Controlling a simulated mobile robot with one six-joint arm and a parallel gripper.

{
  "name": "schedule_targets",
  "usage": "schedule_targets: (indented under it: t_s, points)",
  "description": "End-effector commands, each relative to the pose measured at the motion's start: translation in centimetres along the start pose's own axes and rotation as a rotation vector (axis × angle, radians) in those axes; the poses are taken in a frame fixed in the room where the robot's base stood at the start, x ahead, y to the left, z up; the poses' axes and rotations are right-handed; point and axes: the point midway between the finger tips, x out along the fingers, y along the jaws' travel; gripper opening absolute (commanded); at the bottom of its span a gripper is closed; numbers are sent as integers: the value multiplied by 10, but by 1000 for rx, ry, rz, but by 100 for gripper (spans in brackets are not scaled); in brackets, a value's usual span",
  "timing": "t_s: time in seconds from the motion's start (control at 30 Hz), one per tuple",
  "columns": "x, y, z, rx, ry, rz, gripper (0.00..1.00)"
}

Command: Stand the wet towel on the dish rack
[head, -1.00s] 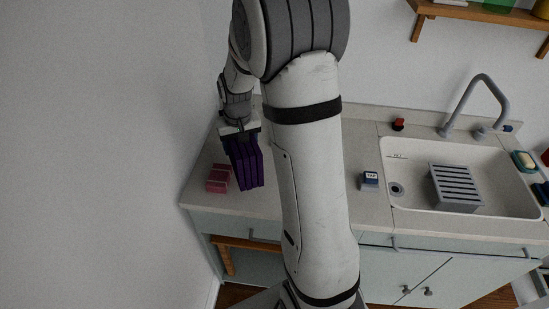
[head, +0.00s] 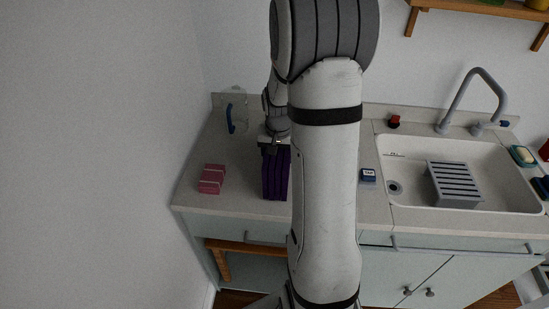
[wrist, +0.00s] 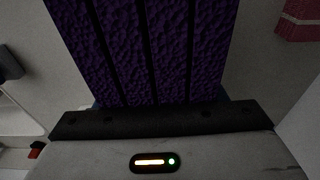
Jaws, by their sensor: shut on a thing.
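The wet towel (head: 275,180) is dark purple, folded into upright slabs, and hangs below my gripper (head: 275,146) over the left part of the counter. My gripper is shut on its upper edge. In the wrist view the towel (wrist: 150,45) fills the upper middle, right against the gripper (wrist: 160,118). I cannot tell whether its lower edge touches the counter. A grey slatted rack (head: 456,184), which looks like the dish rack, stands in the white sink at the right, well apart from the towel.
A pink block (head: 211,179) lies left of the towel. A clear jug with a blue handle (head: 232,116) stands behind it. A small blue-and-white item (head: 368,176) sits between my arm and the sink (head: 410,160). A grey faucet (head: 470,95) arches behind the sink.

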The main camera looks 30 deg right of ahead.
Motion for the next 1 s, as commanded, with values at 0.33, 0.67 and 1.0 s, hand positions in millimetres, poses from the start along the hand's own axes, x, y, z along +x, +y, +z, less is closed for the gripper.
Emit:
schedule_targets:
  t_s: [0.33,0.67,1.0]
  points:
    - [11,0,1,0,2,-1,35]
    - [14,0,1,1,1,-1,78]
    - [13,0,1,1,1,-1,85]
